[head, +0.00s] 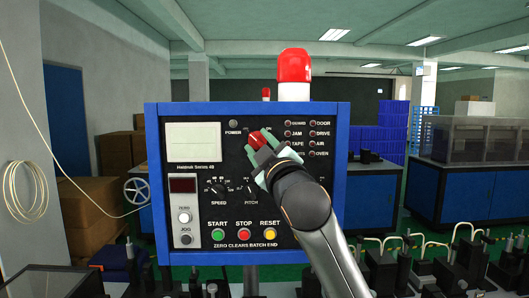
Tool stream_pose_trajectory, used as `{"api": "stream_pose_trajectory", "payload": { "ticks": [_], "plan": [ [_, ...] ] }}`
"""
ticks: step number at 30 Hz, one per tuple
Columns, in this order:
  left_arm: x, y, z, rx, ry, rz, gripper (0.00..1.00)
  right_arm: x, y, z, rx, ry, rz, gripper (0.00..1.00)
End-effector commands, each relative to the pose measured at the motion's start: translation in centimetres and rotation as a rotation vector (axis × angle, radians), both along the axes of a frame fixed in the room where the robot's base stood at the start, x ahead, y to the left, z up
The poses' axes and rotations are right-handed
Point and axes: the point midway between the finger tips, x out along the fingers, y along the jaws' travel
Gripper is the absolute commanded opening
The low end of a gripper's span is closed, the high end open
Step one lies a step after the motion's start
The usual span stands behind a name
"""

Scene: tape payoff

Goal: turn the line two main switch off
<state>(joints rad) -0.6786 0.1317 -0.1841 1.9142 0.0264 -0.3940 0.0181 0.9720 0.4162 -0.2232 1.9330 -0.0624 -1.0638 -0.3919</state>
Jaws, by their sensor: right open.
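The main switch (256,139) shows as a red knob near the top middle of the blue-framed control panel (340,190). A partly covered label sits just above it. My right gripper (261,150) is open, with its pale green fingers at the knob, one on either side of it in the picture. I cannot tell whether they touch it. The hand and forearm come from the lower right and hide part of the panel. The knob's pointing direction is not clear. My left gripper is not in view.
Left of the knob are a POWER lamp (233,123), SPEED (217,189) and PITCH (251,188) dials. Below are START (218,234), STOP (244,234) and RESET (270,234) buttons. Labelled lamps line the right side. A red beacon (294,66) stands on top. Machinery fills the bottom edge.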

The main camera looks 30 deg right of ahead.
Motion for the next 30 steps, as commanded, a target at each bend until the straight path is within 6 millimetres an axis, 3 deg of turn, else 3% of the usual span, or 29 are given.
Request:
{"api": "stream_pose_trajectory", "payload": {
  "ticks": [5, 18, 24, 30],
  "plan": [
    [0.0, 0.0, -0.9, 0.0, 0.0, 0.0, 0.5, -1.8, 0.3, -0.8, -0.001, -0.001, 0.001, 0.45],
    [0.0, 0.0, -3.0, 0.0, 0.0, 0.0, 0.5, -9.8, 1.6, -2.9, -0.002, -0.002, 0.001, 0.45],
    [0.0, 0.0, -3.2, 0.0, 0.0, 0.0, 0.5, -11.5, 1.8, -3.3, -0.001, 0.001, 0.0, 0.45],
    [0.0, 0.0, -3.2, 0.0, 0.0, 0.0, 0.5, -11.7, 1.9, -3.4, 0.0, 0.002, -0.001, 0.45]
  ]
}}
